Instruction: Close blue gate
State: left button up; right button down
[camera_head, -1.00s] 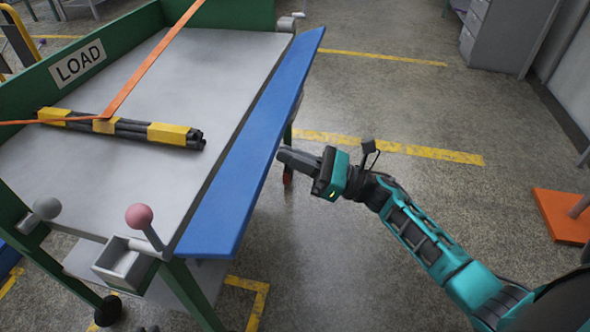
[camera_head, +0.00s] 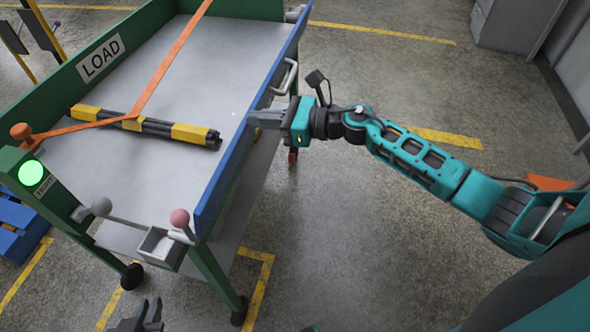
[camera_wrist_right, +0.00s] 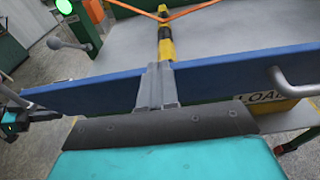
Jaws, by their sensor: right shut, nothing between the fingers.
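The blue gate (camera_head: 224,174) stands roughly upright along the right side of the grey cart bed (camera_head: 230,50). It has a metal handle (camera_head: 288,78) on its outer face. My right gripper (camera_head: 254,119) is shut and empty, with its fingertips against or very near the gate's outer side. In the right wrist view, the gate (camera_wrist_right: 235,72) runs across the picture and my right fingers (camera_wrist_right: 157,87) overlap its middle. My left gripper (camera_head: 149,312) shows at the bottom edge of the head view, its fingertips apart, away from the gate.
A pink-knobbed lever (camera_head: 180,218) and a grey-knobbed lever (camera_head: 102,207) stand at the near end. A green lamp (camera_head: 32,173) is lit.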

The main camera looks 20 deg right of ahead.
jog(key=shift+w+a+r, duration=0.3)
jog(key=shift+w+a, duration=0.15)
jog(key=shift+a, duration=0.15)
jog(key=shift+w+a+r, duration=0.3)
jog(key=shift+w+a, duration=0.15)
jog(key=shift+a, duration=0.1)
